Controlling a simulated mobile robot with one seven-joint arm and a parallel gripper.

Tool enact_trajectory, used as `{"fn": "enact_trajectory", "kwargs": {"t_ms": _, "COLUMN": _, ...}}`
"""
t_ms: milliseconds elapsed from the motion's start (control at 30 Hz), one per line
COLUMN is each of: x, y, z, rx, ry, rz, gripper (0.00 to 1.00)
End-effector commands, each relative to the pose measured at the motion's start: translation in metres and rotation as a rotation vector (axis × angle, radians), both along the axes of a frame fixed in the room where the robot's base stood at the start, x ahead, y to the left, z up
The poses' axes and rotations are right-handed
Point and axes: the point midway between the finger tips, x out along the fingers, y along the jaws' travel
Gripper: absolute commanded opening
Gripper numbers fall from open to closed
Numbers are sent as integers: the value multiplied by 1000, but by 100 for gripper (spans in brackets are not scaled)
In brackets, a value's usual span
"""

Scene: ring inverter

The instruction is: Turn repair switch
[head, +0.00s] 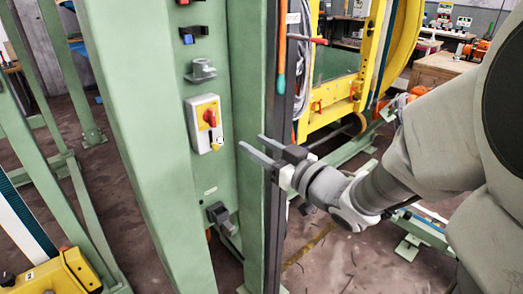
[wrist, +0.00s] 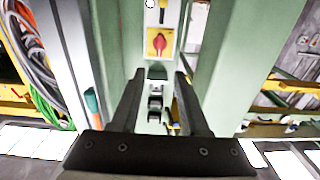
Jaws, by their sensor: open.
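The repair switch is a red rotary knob (head: 210,117) on a yellow plate, on a light grey box (head: 204,138) fixed to a green column panel. In the wrist view the red knob (wrist: 159,42) shows near the top middle, beyond and between my fingers. My gripper (head: 250,149) is open and empty, to the right of and slightly below the switch box in the head view, apart from it. In the wrist view my gripper's two dark fingers (wrist: 158,75) point toward the panel. Nothing hides the knob in either view.
Green column sides flank the recessed panel. Above the switch sit a grey fitting (head: 201,71) and a small blue connector (head: 193,34); below is a black and grey connector (head: 220,215).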

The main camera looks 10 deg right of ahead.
Motion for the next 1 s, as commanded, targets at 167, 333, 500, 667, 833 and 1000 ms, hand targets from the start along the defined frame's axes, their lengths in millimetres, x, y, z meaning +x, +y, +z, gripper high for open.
{"fn": "enact_trajectory", "kwargs": {"t_ms": 167, "x": -8, "y": -7, "z": -6, "rx": -2, "ry": -5, "rz": 0, "gripper": 45}}
{"fn": "enact_trajectory", "kwargs": {"t_ms": 333, "x": -15, "y": -10, "z": -4, "rx": -3, "ry": -2, "rz": -1, "gripper": 45}}
{"fn": "enact_trajectory", "kwargs": {"t_ms": 500, "x": -19, "y": -13, "z": -3, "rx": -4, "ry": 0, "rz": -3, "gripper": 45}}
{"fn": "enact_trajectory", "kwargs": {"t_ms": 667, "x": -20, "y": -13, "z": 0, "rx": -3, "ry": -2, "rz": -3, "gripper": 45}}
{"fn": "enact_trajectory", "kwargs": {"t_ms": 833, "x": -20, "y": -13, "z": 1, "rx": -4, "ry": -4, "rz": -3, "gripper": 45}}
{"fn": "enact_trajectory", "kwargs": {"t_ms": 1000, "x": -16, "y": -14, "z": 3, "rx": -19, "ry": 3, "rz": -36, "gripper": 45}}
